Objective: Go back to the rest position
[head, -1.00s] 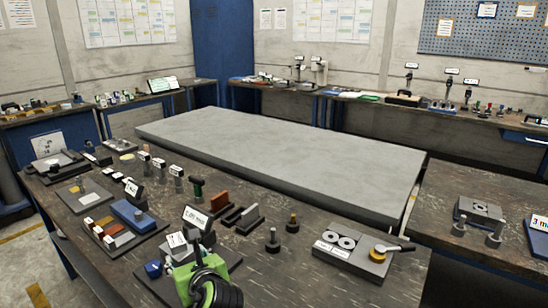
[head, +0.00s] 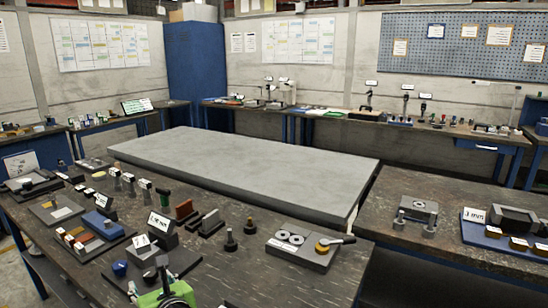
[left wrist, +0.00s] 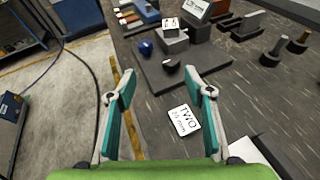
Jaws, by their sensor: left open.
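My left gripper (head: 165,288) is at the bottom edge of the head view, at the front edge of the dark workbench; only its green body and dark parts show there. In the left wrist view, its two teal-padded fingers (left wrist: 162,88) stand wide apart with nothing between them. Below them lies a white card marked "TWO" (left wrist: 184,120), near the bench edge. A dark plate (left wrist: 200,72) with a blue piece (left wrist: 146,47) and a labelled block (left wrist: 173,38) is just beyond the fingertips. My right gripper is in neither view.
The bench holds a blue tray (head: 103,224), dark knobbed posts (head: 249,226) and a grey fixture with a yellow knob and lever (head: 302,256). A large grey slab (head: 250,172) lies behind it. Another bench (head: 410,262) stands right. Bare floor (left wrist: 75,75) lies left of the bench.

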